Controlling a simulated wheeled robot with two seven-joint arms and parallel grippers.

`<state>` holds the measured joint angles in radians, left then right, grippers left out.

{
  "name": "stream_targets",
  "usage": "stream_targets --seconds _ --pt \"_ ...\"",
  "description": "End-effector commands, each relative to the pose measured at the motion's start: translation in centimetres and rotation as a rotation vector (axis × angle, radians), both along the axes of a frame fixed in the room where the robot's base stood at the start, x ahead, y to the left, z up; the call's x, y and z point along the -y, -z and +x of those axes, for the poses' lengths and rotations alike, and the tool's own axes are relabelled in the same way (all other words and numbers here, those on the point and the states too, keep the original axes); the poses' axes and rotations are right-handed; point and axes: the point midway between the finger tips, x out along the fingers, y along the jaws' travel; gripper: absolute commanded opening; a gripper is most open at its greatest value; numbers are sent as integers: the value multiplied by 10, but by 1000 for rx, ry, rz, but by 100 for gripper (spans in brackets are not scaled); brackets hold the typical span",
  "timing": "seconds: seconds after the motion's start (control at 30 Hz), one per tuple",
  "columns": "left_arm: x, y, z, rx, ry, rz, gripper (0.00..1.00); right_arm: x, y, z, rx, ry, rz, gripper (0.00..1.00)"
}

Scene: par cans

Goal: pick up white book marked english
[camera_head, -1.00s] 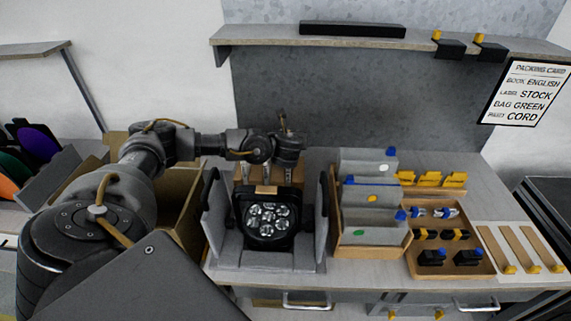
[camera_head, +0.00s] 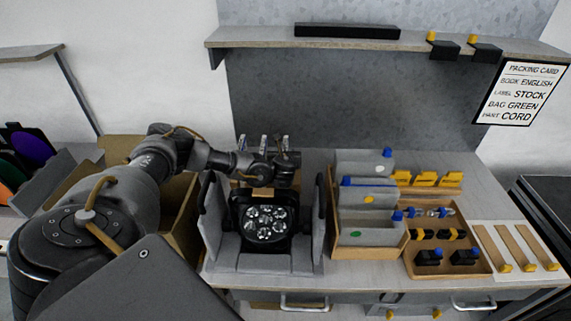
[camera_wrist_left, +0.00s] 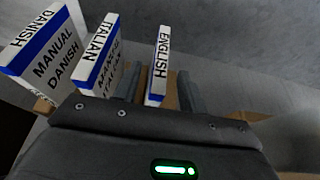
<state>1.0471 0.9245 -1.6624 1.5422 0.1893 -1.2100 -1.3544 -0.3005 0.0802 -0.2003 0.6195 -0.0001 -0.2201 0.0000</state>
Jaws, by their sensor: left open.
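The white book marked ENGLISH (camera_wrist_left: 160,62), with a blue band, stands upright in the left wrist view. My left gripper (camera_wrist_left: 159,80) is open, with its two fingers on either side of this book's spine. I cannot tell whether they touch it. In the head view, my left gripper (camera_head: 284,160) is low at the book row behind the lamp unit. The right-hand narrow book top (camera_head: 285,142) there appears to be the same book; its lower part is hidden by the gripper. My right gripper is not in view.
Books marked ITALIAN (camera_wrist_left: 100,55) and DANISH (camera_wrist_left: 42,45) stand left of the fingers. A black lamp unit (camera_head: 265,216) sits in a grey holder in front. A bin with grey dividers (camera_head: 366,225) and a parts tray (camera_head: 447,243) stand right. A shelf (camera_head: 390,37) hangs above.

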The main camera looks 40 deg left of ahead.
Motion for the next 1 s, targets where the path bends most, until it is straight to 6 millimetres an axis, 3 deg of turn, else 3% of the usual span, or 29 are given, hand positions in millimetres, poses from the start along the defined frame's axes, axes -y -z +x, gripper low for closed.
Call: stream_targets --seconds 0.5,0.8,1.0 --pt "-26 17 35 0 -1 0 42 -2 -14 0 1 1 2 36" --pt "-28 19 37 1 0 -1 42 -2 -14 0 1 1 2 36" --pt "-28 19 37 1 0 -1 16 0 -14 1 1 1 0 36"
